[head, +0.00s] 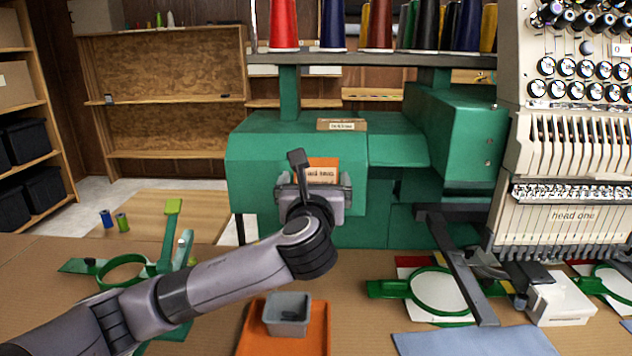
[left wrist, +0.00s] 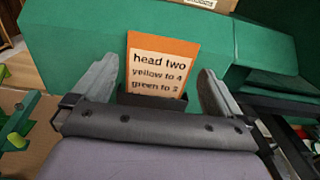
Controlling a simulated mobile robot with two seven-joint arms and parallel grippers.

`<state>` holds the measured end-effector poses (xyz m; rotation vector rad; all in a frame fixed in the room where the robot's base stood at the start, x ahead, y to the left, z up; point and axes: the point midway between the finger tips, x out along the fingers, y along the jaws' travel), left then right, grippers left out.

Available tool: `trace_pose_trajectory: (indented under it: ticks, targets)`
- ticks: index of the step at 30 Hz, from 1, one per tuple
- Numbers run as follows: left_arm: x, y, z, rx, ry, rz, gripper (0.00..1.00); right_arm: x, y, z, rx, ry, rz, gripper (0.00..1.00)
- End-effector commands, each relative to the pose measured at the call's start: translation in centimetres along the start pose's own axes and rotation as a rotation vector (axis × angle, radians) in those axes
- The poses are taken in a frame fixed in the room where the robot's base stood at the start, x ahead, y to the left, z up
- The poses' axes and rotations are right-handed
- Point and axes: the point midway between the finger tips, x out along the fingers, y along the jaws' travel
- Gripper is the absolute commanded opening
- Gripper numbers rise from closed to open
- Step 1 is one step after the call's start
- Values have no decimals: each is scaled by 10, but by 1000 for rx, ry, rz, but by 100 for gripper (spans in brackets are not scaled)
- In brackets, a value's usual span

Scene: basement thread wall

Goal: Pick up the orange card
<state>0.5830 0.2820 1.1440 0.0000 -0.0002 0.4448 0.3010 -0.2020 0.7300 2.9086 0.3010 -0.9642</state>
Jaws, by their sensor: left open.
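The orange card (head: 323,165) stands against the front of the green machine, just beyond my left gripper (head: 316,178) in the head view. In the left wrist view the orange card (left wrist: 162,62) is upright with a white label reading "head two, yellow to 4, green to 3". Its lower edge sits at a dark holder (left wrist: 153,101). My left gripper (left wrist: 158,88) is open, with one finger on each side of the card and gaps between. The fingers do not appear to touch it. My right gripper is not in view.
The green machine (head: 256,150) stands behind the card, with thread cones (head: 284,24) above. An orange tray (head: 316,335) with a grey bin (head: 287,313) lies below on the table. Green hoops (head: 440,290) and a cream machine head (head: 560,150) are at right.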

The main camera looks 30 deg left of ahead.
Motion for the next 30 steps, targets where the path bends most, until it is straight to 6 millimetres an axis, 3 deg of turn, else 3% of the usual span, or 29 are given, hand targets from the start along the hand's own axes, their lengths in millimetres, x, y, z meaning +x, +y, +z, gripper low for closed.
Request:
trace_pose_trajectory:
  ticks: [6,14,18,30]
  targets:
    - [20,0,1,1,0,0,100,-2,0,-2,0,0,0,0]
    - [22,0,0,0,0,-2,100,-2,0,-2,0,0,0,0]
    - [21,0,0,0,0,-1,61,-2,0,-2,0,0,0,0]
    - [21,0,2,0,0,-1,56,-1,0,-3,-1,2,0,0]
